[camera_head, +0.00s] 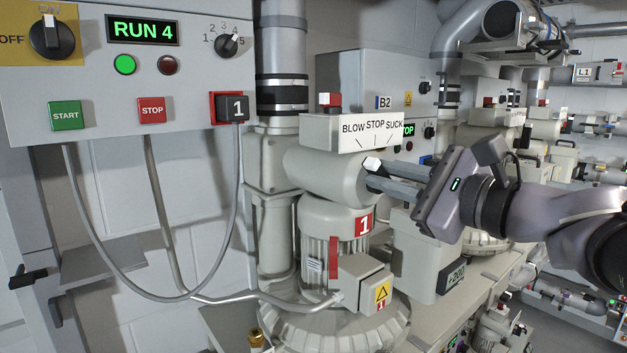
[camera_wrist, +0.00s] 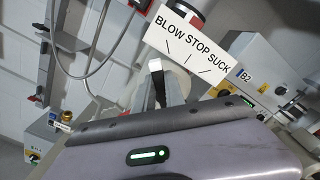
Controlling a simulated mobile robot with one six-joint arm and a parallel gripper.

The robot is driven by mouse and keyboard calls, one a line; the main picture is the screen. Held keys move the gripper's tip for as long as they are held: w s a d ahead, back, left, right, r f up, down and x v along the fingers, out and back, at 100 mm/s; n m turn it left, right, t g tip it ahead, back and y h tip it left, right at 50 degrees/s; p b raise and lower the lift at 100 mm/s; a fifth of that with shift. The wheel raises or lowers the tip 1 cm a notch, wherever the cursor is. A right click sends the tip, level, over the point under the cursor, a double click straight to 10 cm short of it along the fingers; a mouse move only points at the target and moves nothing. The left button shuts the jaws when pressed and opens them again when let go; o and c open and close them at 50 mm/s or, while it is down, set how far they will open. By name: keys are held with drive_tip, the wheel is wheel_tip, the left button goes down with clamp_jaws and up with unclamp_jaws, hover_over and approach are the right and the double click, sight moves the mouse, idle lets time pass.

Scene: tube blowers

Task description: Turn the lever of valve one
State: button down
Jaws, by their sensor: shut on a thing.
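Valve one is a grey cylindrical housing (camera_head: 325,172) above a motor with a red "1" plate (camera_head: 363,225). A white plate (camera_head: 371,133) reading BLOW STOP SUCK stands on top; it also shows in the wrist view (camera_wrist: 188,47). The lever's white tip (camera_head: 372,164) shows at the front of the housing, and also in the wrist view (camera_wrist: 155,65), nearest the BLOW end of the plate there. My gripper (camera_head: 377,176) reaches in from the right with its fingers shut on the lever. The fingers hide most of the lever, so its exact setting is hard to tell.
A control panel (camera_head: 120,95) on the left shows RUN 4, with START and STOP buttons and a plug marked 1 (camera_head: 232,107). Cables hang below it. A grey B2 box (camera_head: 350,88) stands behind the valve. More blowers and pipes fill the right.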

drive_tip(key=c, duration=1.4)
unclamp_jaws()
drive_tip(key=shift+d, duration=0.1)
